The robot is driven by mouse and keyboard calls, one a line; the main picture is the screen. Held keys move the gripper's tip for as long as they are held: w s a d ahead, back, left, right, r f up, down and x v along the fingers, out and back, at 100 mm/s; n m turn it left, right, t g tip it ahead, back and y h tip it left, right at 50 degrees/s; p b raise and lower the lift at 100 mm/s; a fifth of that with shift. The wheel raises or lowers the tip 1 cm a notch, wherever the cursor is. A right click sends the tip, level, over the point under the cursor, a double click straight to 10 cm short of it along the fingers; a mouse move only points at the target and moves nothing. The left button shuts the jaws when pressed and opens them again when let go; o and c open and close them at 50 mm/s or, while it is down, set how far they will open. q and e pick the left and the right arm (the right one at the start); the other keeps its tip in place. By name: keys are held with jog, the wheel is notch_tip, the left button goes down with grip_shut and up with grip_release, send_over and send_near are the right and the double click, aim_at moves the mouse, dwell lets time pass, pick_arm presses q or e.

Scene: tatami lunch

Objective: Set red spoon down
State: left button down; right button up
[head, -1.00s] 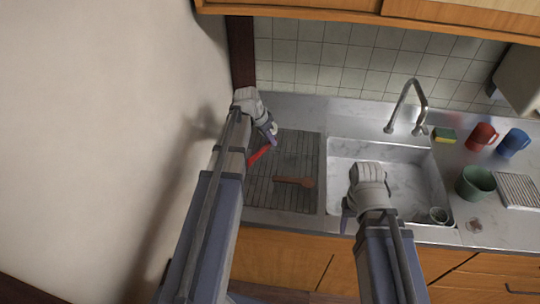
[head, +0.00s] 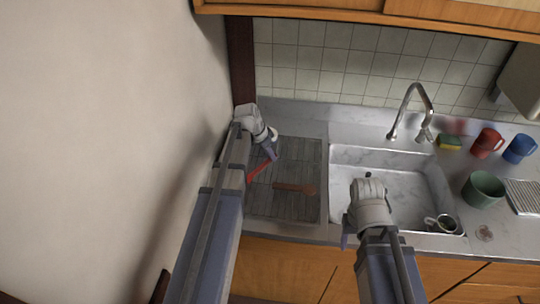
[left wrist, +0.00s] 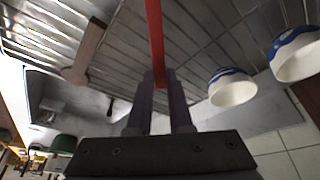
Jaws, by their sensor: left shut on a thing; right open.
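The red spoon (head: 259,172) is held at the left part of the drying mat in the head view, low over it or touching it; I cannot tell which. My left gripper (head: 270,150) is shut on its handle. In the left wrist view, the red handle (left wrist: 156,35) runs up from between the fingers (left wrist: 160,95); the spoon's far end is out of that view. My right gripper (head: 346,238) is open at the sink's front left edge, its fingers partly hidden by my wrist. It appears empty.
A brown wooden utensil (head: 294,188) lies on the ribbed mat (head: 290,210) beside the red spoon. Blue-and-white bowls (left wrist: 233,88) show in the left wrist view. The sink (head: 400,190) is at the right, with a green cup (head: 483,189) beyond it. A wall bounds the left.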

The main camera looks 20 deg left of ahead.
aim_at(261, 165)
pick_arm(q)
jog(key=c, duration=0.8)
grip_release()
jog(key=shift+f, duration=0.15)
jog(key=p+v, duration=1.2)
jog(key=s+d+g+y, duration=0.1)
jog(key=s+d, duration=0.5)
jog(key=d, duration=0.2)
jog(key=s+d+n+g+y, duration=0.1)
jog(key=s+d, duration=0.5)
jog(key=d, duration=0.2)
jog(key=s+d+f+n+g+y, duration=0.1)
jog(key=s+d, duration=0.6)
jog(key=d, duration=0.1)
jog(key=shift+d+g+y+b, duration=0.3)
jog(key=shift+g+y, duration=0.1)
jog(key=shift+w, duration=0.1)
